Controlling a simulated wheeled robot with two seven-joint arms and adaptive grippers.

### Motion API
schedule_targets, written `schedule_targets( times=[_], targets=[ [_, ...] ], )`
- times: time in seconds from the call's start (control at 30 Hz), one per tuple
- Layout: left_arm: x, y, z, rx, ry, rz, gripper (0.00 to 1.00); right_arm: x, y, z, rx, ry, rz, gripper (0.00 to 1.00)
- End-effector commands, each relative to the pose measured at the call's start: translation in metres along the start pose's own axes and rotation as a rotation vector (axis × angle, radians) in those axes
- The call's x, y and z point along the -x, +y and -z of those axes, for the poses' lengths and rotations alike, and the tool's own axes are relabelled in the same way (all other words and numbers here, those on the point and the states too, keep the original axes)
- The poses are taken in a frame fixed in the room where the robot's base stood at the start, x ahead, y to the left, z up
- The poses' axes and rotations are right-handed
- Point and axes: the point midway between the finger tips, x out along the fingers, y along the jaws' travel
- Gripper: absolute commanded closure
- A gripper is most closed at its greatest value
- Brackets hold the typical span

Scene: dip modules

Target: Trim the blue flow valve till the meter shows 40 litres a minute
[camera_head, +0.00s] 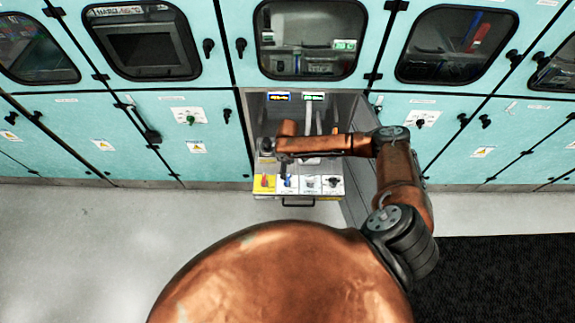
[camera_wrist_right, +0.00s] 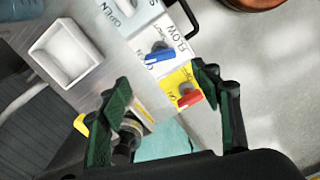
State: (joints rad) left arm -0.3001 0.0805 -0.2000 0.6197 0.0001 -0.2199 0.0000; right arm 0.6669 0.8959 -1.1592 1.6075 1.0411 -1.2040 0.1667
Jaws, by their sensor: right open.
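The blue flow valve (camera_head: 286,183) is a small blue lever on a white plate in the front panel of the pulled-out module. In the right wrist view the blue lever (camera_wrist_right: 160,54) sits by the word FLOW, ahead of and between my fingers. My right gripper (camera_wrist_right: 163,78) is open and empty, apart from the lever; its fingers straddle the view near the yellow plate. In the head view my right gripper (camera_head: 267,147) is above the panel's left end. Two small lit displays, one blue (camera_head: 279,96) and one green (camera_head: 313,97), are at the back; their figures are too small to read.
A red lever (camera_wrist_right: 190,98) on a yellow plate sits right beside the blue one. White plates with other controls (camera_head: 332,184) lie to the right, with a black handle (camera_head: 298,204) below. A white open box (camera_wrist_right: 66,54) is nearby. Teal cabinets (camera_head: 205,150) flank the bay.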

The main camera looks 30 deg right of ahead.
Motion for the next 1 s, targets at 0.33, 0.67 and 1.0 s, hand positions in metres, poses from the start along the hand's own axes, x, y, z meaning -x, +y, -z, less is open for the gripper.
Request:
schedule_targets(
  times=[0.33,0.67,1.0],
  targets=[
    [0.0,0.001,0.0,0.0,0.0,-0.001,0.6,0.026,0.0,0.0,0.0,-0.001,0.001,0.42],
    [0.0,0.001,0.001,0.0,0.0,-0.001,0.6,0.026,0.0,0.0,0.0,0.0,0.001,0.42],
    [0.0,0.001,0.001,0.0,0.001,-0.001,0.6,0.011,-0.047,0.007,0.048,0.031,0.042,0.42]
  ],
)
